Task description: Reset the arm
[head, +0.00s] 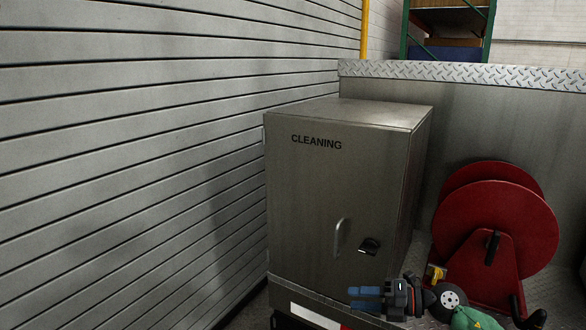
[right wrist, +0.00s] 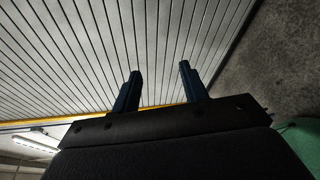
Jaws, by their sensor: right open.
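My right gripper (head: 366,298) is at the lower middle of the head view, in front of the lower part of a grey metal cabinet marked CLEANING (head: 310,195). Its blue fingers point left. In the right wrist view the two fingers of the right gripper (right wrist: 159,82) stand apart with nothing between them, so it is open and empty. My left gripper shows in neither view.
A slatted grey wall (head: 130,150) fills the left side. A red hose reel (head: 500,215) stands right of the cabinet, close to my right arm. A metal panel with a tread-plate top edge (head: 460,72) runs behind, with a green-framed shelf (head: 490,30) beyond it.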

